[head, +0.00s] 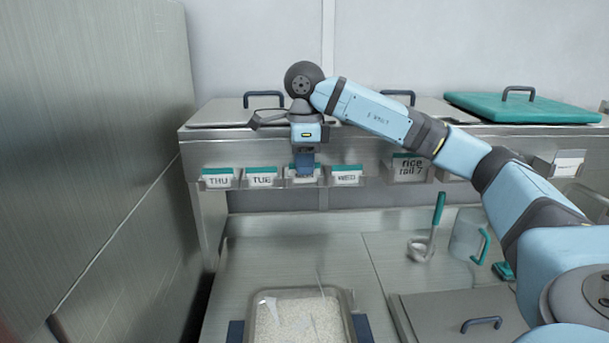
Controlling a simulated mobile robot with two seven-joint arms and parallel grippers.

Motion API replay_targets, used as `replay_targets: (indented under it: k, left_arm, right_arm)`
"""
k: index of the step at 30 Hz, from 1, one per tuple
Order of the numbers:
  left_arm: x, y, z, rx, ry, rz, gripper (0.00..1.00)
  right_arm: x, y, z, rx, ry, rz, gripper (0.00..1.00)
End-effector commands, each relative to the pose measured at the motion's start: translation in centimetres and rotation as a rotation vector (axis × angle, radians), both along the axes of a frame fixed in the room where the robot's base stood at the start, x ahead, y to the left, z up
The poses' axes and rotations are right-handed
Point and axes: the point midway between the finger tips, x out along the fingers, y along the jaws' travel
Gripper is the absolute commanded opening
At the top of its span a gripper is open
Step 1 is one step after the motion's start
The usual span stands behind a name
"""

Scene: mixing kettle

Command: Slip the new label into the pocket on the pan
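Several white labels with teal tops stand in a row along the front rail: THU (219,179), TUE (262,178) and WED (346,176). Another label (293,179) sits between TUE and WED, its print mostly covered by my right gripper (305,172). That gripper points down with its fingertips at this label; whether they are closed on it cannot be told. A pan of white rice (300,320) with dark blue side handles stands at the bottom centre, partly cut off. I cannot make out a pocket on it. My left gripper is out of view.
A larger "rice rail 7" label (409,169) is on the rail's right. Lidded wells and a teal lid (520,107) lie above. A green-handled ladle (431,230), a clear jug (466,238) and a steel lid (462,315) are at right. A tall steel panel (90,150) bounds the left.

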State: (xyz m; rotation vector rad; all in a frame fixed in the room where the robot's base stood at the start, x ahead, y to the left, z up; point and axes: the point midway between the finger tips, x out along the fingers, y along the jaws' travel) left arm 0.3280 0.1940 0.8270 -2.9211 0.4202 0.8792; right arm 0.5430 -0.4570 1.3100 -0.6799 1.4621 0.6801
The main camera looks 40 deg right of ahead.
Motion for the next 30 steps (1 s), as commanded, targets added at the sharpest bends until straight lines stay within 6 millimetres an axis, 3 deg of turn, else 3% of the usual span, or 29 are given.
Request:
replay_targets:
  k: [21,30]
  left_arm:
    - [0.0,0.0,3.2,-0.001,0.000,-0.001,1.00]
    - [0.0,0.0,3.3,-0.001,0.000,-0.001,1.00]
  right_arm:
    - [0.0,0.0,4.4,0.001,-0.001,0.000,0.00]
    - [0.0,0.0,4.6,0.000,0.000,0.000,0.00]
